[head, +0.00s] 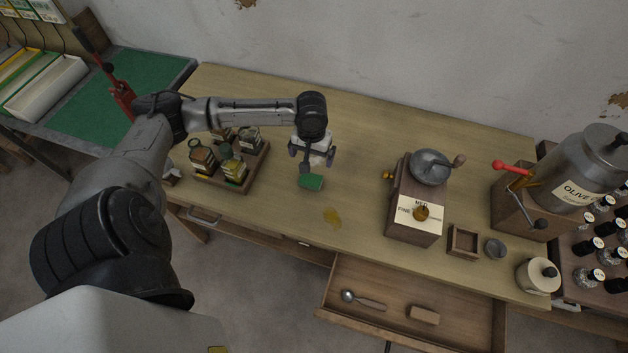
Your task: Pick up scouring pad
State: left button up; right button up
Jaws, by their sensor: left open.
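The scouring pad (311,182) is a small green block lying on the wooden table, left of the middle. My left gripper (308,168) is open and points down just behind the pad, very near it. I cannot tell whether a fingertip touches the pad. Nothing shows between the fingers. My right gripper is not in view.
A wooden tray of jars (262,158) stands left of the gripper. A grinder (418,205) stands to the right. An open drawer (385,278) with a spoon (362,300) juts out in front. The table behind is clear.

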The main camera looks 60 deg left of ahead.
aim_at(311, 179)
pick_arm(q)
notch_tip(311, 179, down, 9)
jog(key=shift+r+b, duration=0.15)
jog(key=shift+b, duration=0.7)
jog(key=f, duration=0.2)
jog(key=f+b, duration=0.1)
jog(key=f, duration=0.1)
jog(key=shift+s+a+f, duration=0.15)
jog(key=shift+s+f, duration=0.05)
jog(key=shift+f, duration=0.35)
jog(key=c, duration=0.9)
notch_tip(311, 179, up, 4)
jog(key=shift+r+p, duration=0.1)
jog(key=shift+p, duration=0.35)
jog(key=w+d+r, duration=0.1)
jog(key=d+r, duration=0.1)
jog(key=d, duration=0.1)
jog(key=w+d+r+p, duration=0.1)
jog(key=d+r, duration=0.1)
jog(key=d, duration=0.2)
jog(key=w+d+r+p, duration=0.1)
jog(key=d+r, duration=0.2)
jog(key=d, duration=0.1)
jog(key=shift+w+d, duration=0.1)
jog(key=shift+w, duration=0.15)
